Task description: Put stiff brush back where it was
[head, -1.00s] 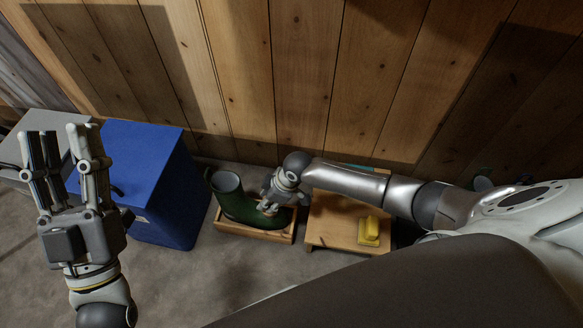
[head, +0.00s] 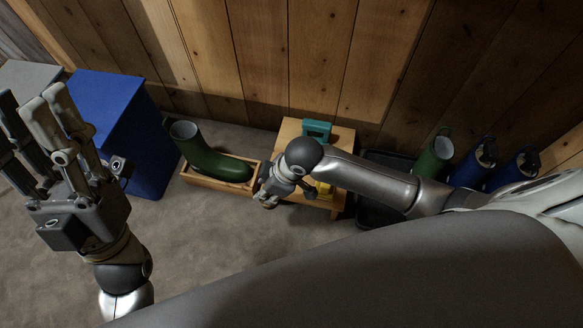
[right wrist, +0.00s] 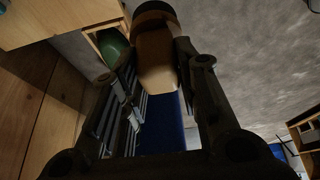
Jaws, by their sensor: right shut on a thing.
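My right gripper (head: 275,192) is in the head view at the left edge of a small wooden bench, between it and a wooden tray (head: 222,193). In the right wrist view its fingers (right wrist: 163,62) are shut on a wood-coloured piece with a dark end, which looks like the stiff brush (right wrist: 156,62). In the head view the gripper mostly hides this piece. My left gripper (head: 40,130) is open and empty at the far left, fingers pointing up. A green boot (head: 212,162) lies in the wooden tray, its shaft leaning up to the left.
The wooden bench (head: 340,148) carries a teal object (head: 316,130) at the back and a yellow object (head: 322,188), partly hidden by my right arm. A blue box (head: 110,120) stands left. A green boot (head: 434,157) and blue boots (head: 474,162) stand right, beyond my arm.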

